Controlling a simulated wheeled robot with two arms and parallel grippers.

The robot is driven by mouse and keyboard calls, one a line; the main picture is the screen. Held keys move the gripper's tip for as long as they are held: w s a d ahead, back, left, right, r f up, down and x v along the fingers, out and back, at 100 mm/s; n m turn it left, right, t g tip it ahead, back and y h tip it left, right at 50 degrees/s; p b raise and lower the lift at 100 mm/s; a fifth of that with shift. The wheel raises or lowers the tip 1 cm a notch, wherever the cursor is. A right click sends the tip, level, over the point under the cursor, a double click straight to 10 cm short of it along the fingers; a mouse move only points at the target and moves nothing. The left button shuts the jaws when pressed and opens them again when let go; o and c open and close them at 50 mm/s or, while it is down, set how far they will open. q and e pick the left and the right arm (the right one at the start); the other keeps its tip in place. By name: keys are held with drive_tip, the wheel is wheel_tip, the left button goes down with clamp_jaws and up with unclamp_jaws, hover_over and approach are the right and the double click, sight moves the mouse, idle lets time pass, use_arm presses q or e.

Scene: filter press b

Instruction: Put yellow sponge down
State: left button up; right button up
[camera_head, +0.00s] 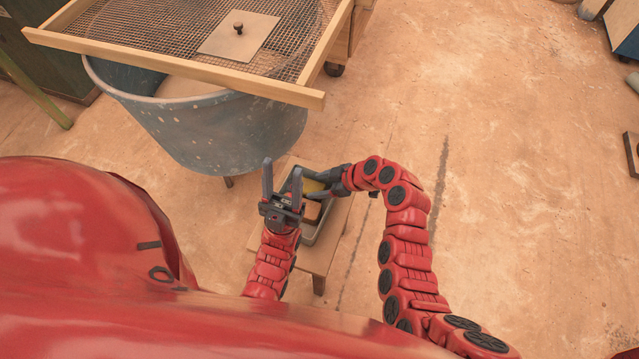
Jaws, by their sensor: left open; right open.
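The yellow sponge (313,185) is a small yellow patch at the upper end of a grey tray (325,224), partly hidden by my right gripper. My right gripper (308,183) comes in from the right, with its open fingers around or just above the sponge; I cannot tell whether they touch it. My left gripper (282,168) is open and empty, fingers pointing up the picture, over the tray's left side. It hides part of the tray. A brown block (312,211) lies in the tray below the sponge.
The tray stands on a small wooden stool (317,258). A large blue-grey tub (222,132) stands just beyond it, with a wood-framed mesh screen (120,28) on top. The floor to the right is mostly clear.

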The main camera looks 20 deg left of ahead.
drive_tip(key=shift+s+f, duration=0.25)
drive_tip(key=shift+f, duration=0.05)
drive_tip(key=shift+r+p, duration=0.55)
drive_tip(key=shift+p, duration=0.25)
drive_tip(key=shift+w+d+r, duration=0.1)
drive_tip(key=shift+d+r, duration=0.1)
drive_tip(key=shift+r, duration=0.05)
drive_tip(key=v, duration=1.1)
drive_tip(key=shift+r, duration=0.35)
